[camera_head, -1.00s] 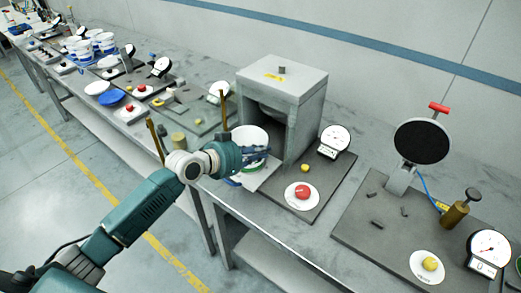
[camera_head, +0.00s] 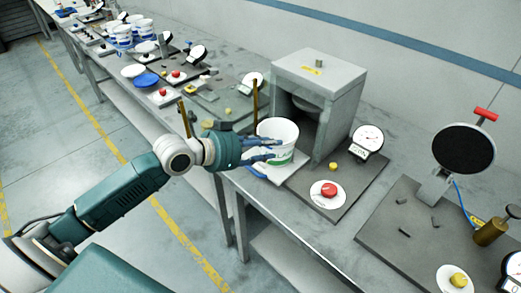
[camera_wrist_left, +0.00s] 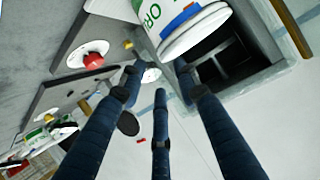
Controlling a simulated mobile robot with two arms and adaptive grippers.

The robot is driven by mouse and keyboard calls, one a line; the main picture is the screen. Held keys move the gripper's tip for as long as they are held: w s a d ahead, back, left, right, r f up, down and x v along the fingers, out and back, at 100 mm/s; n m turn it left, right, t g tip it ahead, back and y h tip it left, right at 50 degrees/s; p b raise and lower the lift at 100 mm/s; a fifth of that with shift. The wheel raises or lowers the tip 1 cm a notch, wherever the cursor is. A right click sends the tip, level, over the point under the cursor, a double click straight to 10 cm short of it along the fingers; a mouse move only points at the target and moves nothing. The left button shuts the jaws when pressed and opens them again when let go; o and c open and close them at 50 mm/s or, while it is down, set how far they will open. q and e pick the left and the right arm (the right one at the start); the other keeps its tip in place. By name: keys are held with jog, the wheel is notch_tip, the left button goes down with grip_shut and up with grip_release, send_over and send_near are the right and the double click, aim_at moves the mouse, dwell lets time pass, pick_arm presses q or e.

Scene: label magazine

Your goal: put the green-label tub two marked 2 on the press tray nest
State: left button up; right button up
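A white tub (camera_head: 279,132) with a green-and-blue label stands upright on the light press tray (camera_head: 296,177), in front of the open grey press housing (camera_head: 340,72). Its label shows green letters "OR" in the wrist view (camera_wrist_left: 180,22); no number is readable. My left gripper (camera_head: 268,148) is at the tub's left front side, its dark blue fingers spread past the tub's near face. In the wrist view the fingers (camera_wrist_left: 160,85) are apart with nothing between them, and the tub is above them. Whether a finger touches the tub is unclear. My right gripper is out of view.
Brass posts (camera_head: 254,98) stand left of the tub. A round black pad (camera_head: 463,152) stands at the right. More tubs (camera_head: 123,36) stand far left.

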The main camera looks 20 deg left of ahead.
pick_arm(q)
jog(key=shift+v, duration=1.35)
